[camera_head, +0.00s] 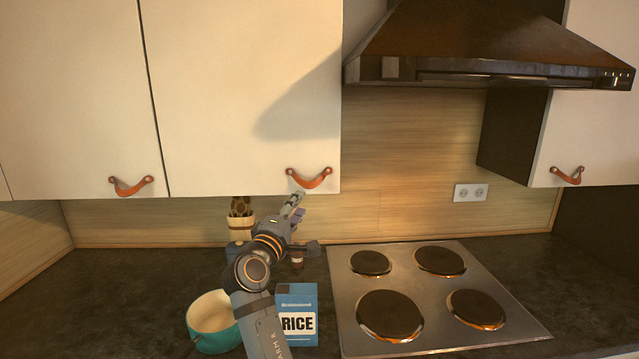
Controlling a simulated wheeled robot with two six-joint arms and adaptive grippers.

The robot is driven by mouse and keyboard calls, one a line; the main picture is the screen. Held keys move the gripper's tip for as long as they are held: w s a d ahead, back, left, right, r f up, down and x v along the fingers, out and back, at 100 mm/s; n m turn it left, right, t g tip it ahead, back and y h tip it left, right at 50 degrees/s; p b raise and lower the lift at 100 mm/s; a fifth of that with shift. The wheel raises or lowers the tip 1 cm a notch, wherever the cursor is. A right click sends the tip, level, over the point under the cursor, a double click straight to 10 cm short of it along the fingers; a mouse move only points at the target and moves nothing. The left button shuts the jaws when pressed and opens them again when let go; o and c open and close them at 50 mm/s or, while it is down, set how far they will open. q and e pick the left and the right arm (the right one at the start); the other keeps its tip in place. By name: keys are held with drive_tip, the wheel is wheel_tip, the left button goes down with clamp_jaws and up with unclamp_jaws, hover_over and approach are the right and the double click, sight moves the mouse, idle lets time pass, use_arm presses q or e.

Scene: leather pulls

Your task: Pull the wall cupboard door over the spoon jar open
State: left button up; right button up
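The wall cupboard door (240,90) over the spoon jar is cream and looks closed. A brown leather pull (309,181) hangs near its lower right corner. The spoon jar (240,228), pale with brown utensils in it, stands on the counter below, partly hidden by my arm. My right gripper (296,199) points up just below the leather pull, close to the door's lower edge. Its fingers are small and overlap, so I cannot tell whether they are open or touch the pull. My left gripper is out of view.
A blue rice box (297,313) and a teal bowl (212,318) stand beside my arm. The hob (420,300) lies right, under the hood (490,45). Another door (75,90) with its own pull (131,186) adjoins on the left.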

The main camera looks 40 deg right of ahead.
sight(309, 187)
drive_tip(key=p+x, duration=0.1)
drive_tip(key=x, duration=0.2)
drive_tip(key=r+p+x, duration=0.1)
drive_tip(key=p+x, duration=0.1)
drive_tip(key=x, duration=0.1)
drive_tip(key=shift+d+r, duration=0.15)
drive_tip(key=shift+p+x, duration=0.55)
drive_tip(key=shift+x, duration=0.4)
drive_tip(key=shift+w, duration=0.1)
drive_tip(key=shift+w+d, duration=0.1)
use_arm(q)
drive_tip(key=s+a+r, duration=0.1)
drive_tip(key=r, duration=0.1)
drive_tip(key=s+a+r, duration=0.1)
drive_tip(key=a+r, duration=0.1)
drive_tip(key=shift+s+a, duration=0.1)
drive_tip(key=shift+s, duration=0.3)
use_arm(e)
clamp_jaws()
